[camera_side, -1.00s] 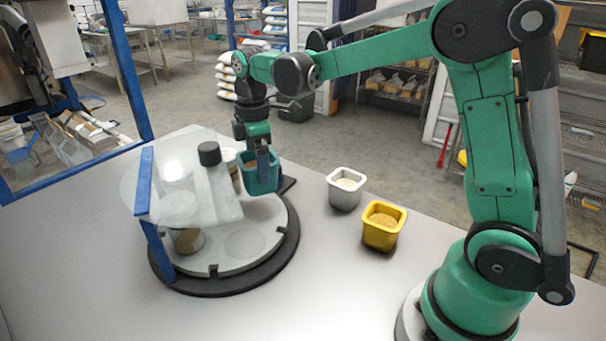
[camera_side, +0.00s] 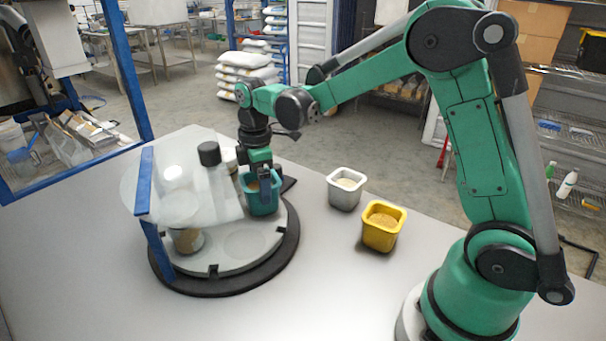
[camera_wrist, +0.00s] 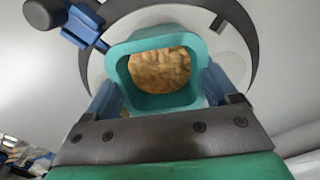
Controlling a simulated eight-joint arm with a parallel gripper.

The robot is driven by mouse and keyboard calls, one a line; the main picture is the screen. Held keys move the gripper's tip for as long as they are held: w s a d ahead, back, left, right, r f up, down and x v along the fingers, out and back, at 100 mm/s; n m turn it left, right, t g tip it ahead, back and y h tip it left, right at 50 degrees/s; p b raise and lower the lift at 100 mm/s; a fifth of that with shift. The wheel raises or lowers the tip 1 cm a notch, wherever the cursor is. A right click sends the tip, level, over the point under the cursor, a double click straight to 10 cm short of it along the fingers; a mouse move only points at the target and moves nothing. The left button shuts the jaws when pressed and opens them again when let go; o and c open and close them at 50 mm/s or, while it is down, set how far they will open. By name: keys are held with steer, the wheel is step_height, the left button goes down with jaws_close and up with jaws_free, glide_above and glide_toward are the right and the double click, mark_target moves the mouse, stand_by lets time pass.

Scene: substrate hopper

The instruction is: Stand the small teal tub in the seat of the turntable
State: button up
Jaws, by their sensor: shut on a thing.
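The small teal tub (camera_side: 262,197) is held by my gripper (camera_side: 264,180) over the right back part of the turntable (camera_side: 225,258). In the wrist view the tub (camera_wrist: 118,62) is open-topped, with tan lumpy contents, and the fingers of my gripper (camera_wrist: 158,95) press on its two sides. The tub looks upright and very low over the disc; I cannot tell whether its base touches it. The turntable (camera_wrist: 240,62) shows around the tub in the wrist view. An empty round recess (camera_side: 243,243) shows at the front of the disc. The spot under the tub is hidden.
A clear guard (camera_side: 190,205) on a blue frame (camera_side: 144,182), with a dark knob (camera_side: 209,153), covers the turntable's left part. A jar (camera_side: 187,239) stands beneath it. A white tub (camera_side: 345,190) and a yellow tub (camera_side: 383,227) stand right of the turntable. The front table is clear.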

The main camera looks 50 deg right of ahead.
steer(key=shift+f, duration=0.3)
stand_by(0.5)
steer(key=o, duration=1)
steer(key=shift+r, duration=3.75)
steer(key=s+a+m+t, duration=0.1)
steer(key=s+m+t, duration=0.1)
steer(key=s+m, duration=0.1)
steer(key=s+a+m+t, duration=0.1)
steer(key=s+m+t, duration=0.1)
steer(key=s+m, duration=0.2)
steer(key=s+a+m+t, duration=0.1)
steer(key=s+m+t, duration=0.2)
steer(key=s+m, duration=0.1)
steer(key=shift+s+f+m, duration=0.2)
steer(key=shift+f+m, duration=0.1)
steer(key=shift+m, duration=0.1)
